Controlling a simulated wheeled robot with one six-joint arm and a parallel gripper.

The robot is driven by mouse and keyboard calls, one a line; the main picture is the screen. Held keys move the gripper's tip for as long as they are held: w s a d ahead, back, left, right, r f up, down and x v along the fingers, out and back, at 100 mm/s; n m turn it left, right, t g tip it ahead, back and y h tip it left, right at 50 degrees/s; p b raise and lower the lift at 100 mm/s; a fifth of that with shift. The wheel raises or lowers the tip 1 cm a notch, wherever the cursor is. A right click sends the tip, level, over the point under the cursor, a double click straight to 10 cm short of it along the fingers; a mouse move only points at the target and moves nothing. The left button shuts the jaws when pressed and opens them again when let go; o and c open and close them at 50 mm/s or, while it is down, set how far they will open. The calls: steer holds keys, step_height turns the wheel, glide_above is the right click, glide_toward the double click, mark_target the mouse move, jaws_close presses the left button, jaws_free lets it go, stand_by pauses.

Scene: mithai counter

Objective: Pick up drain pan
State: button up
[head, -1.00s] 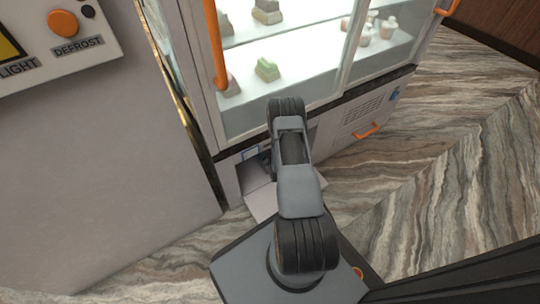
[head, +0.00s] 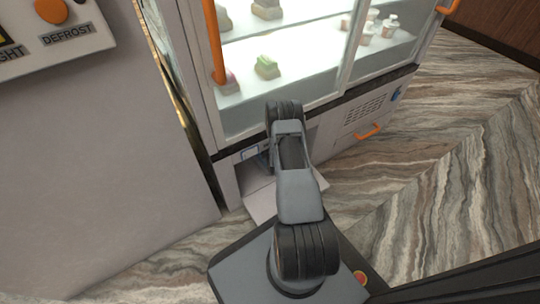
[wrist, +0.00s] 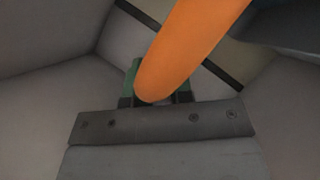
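The drain pan cannot be made out for certain. In the head view, an open low compartment (head: 256,178) lies at the foot of the glass display case, with a pale panel (head: 263,205) at its mouth. My arm reaches down toward it and hides my gripper there. In the wrist view, my gripper (wrist: 155,98) shows its dark finger bases, with a bit of green beside them. A thick orange bar (wrist: 190,45) crosses in front of the fingers and covers much of them. I cannot tell whether the fingers grip it.
The lit display case (head: 290,90) holds sweets behind glass. A closed lower panel with an orange handle (head: 369,131) is to the right. A grey cabinet (head: 100,170) with a control panel (head: 45,35) stands at left. Marble-patterned floor (head: 440,190) is clear at right.

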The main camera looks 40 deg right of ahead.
jaws_close()
stand_by(0.9)
